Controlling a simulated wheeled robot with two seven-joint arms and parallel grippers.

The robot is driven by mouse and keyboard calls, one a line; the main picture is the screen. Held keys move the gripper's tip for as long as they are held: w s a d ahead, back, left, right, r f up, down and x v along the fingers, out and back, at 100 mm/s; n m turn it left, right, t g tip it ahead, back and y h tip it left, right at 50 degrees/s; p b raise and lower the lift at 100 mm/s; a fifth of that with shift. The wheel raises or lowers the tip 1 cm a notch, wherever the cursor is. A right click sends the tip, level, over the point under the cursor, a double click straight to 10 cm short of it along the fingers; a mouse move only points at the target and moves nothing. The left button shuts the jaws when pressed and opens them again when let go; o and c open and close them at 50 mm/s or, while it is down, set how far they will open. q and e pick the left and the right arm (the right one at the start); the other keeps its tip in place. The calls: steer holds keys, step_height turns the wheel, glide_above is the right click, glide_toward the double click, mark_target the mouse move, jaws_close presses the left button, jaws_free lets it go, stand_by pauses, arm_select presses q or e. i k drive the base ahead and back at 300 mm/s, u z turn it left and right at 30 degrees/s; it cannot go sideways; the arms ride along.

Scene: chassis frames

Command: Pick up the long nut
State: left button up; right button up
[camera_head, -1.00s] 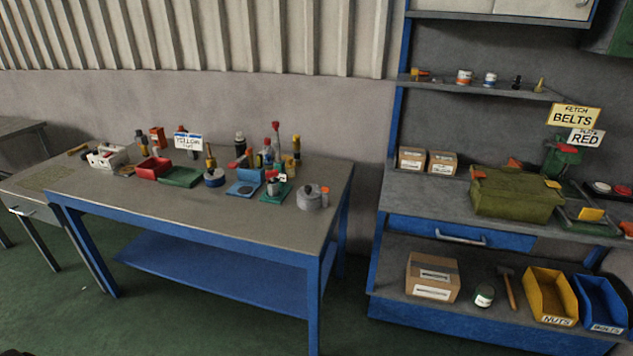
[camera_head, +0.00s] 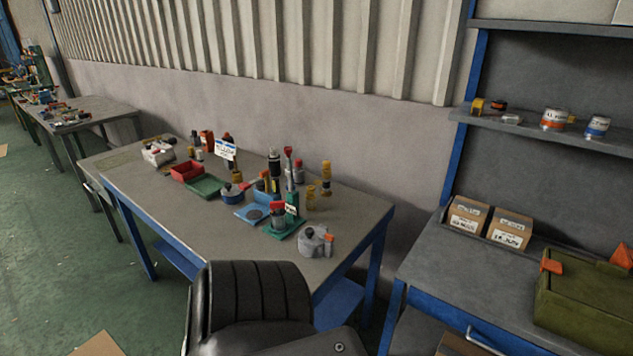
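I cannot make out a long nut in this view; the parts on the table are too small to tell apart. Neither of my grippers shows. The grey-topped table with blue legs (camera_head: 130,180) stands ahead, with many small items on it. A red bin (camera_head: 186,171), a green tray (camera_head: 207,187) and a blue tray (camera_head: 252,213) are among them. A grey round canister (camera_head: 313,241) stands near the table's right end. The nuts bin seen earlier on the lower right shelf is out of view.
A black ribbed shape like a chair back (camera_head: 258,290) fills the bottom centre, hiding the table's front right part. A workbench (camera_head: 425,270) with cardboard boxes (camera_head: 468,214) and an olive-green case (camera_head: 590,310) stands at right. Open green floor (camera_head: 50,240) lies at left.

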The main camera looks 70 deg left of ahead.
mark_target(278, 219)
steer(key=u, duration=0.2)
steer(key=i, duration=0.9)
steer(key=u, duration=1.3)
steer(key=i, duration=0.75)
steer(key=u, duration=0.8)
